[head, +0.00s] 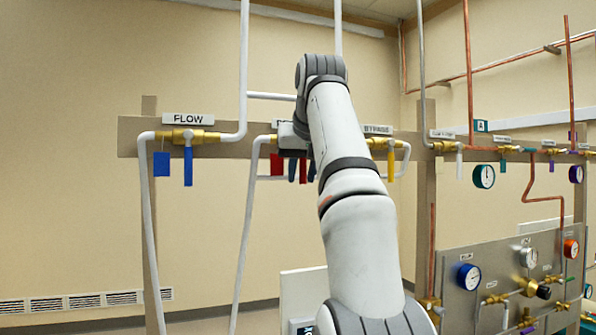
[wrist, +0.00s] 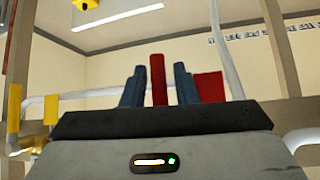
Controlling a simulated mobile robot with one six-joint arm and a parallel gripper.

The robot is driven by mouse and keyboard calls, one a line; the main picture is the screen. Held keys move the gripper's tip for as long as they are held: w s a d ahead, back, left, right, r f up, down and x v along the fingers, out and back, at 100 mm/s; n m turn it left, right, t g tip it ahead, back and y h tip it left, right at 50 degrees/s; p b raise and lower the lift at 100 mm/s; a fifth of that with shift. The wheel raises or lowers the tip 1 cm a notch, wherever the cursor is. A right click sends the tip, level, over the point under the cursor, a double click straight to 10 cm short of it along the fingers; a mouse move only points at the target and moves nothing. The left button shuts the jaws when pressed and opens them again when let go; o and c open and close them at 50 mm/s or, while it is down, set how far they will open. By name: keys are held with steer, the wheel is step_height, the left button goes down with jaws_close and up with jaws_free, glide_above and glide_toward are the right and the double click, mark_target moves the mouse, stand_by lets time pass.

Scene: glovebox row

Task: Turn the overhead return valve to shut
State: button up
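The middle overhead valve has a red lever (wrist: 158,80) and a red tag (wrist: 208,87); the tag (head: 277,163) also shows in the head view. Its label (head: 280,124) is mostly hidden behind my arm, as is the valve body. My gripper (head: 302,168) is at this valve, fingers pointing down in the head view. In the wrist view my gripper (wrist: 158,70) has one finger on each side of the red lever, with a narrow gap showing on both sides. The lever seems to hang down, across the pipe line.
The FLOW valve (head: 188,136) with a blue lever (head: 188,166) is to the left. The bypass valve with a yellow lever (head: 391,163) is close on the right. White pipes (head: 244,70) run up and down beside them. A gauge panel (head: 500,262) stands at lower right.

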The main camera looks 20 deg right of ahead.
steer(key=shift+o, duration=0.7)
steer(key=shift+r, duration=0.1)
steer(key=shift+s+a+r, duration=0.1)
steer(key=shift+s+r, duration=0.25)
steer(key=shift+s, duration=0.05)
steer(key=s+a+b, duration=0.2)
steer(key=s+b, duration=0.2)
steer(key=s, duration=0.7)
steer(key=shift+s+a, duration=0.35)
steer(key=shift+s, duration=0.05)
